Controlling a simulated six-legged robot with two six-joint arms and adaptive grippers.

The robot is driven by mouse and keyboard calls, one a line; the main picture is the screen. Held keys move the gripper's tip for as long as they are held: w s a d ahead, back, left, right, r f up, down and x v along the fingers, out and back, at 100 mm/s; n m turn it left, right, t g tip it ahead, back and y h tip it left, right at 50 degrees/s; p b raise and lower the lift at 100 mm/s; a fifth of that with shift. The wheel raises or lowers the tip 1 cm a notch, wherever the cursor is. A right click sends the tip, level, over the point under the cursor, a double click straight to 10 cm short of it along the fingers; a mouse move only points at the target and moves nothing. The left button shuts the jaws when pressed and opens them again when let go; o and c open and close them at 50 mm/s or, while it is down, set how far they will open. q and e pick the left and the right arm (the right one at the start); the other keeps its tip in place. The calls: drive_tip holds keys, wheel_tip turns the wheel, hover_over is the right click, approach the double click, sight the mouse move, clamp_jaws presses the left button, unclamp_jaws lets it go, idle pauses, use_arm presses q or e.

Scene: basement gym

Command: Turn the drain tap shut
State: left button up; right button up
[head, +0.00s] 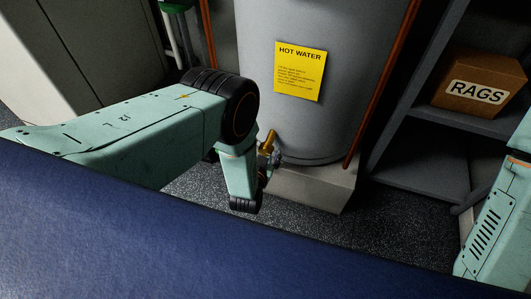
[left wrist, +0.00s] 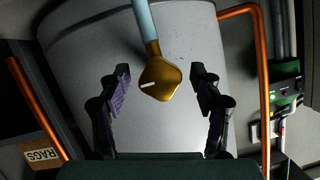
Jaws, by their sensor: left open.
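The brass drain tap (head: 268,141) sticks out low on the grey hot water tank (head: 330,95). In the left wrist view its brass part (left wrist: 160,80) carries a short white mark, and a pale blue bar (left wrist: 147,25) runs up from it. My left gripper (head: 266,164) is at the tap in the head view, partly hidden by my own arm. In the left wrist view its two dark fingers stand apart, one on each side of the brass part, with visible gaps; I cannot tell their depth relative to it. My right gripper is outside the views.
A yellow HOT WATER notice (head: 299,72) is on the tank, which stands on a pale plinth (head: 310,187). Copper pipes (head: 380,85) run beside it. A RAGS box (head: 478,85) sits on grey shelving to the right. Dark speckled floor (head: 400,225) is clear ahead.

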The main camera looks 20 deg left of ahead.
use_arm(q)
drive_tip(key=shift+w+f, duration=0.1)
drive_tip(key=shift+w, duration=0.3)
drive_tip(key=shift+c, duration=0.2)
drive_tip(key=c, duration=1.1)
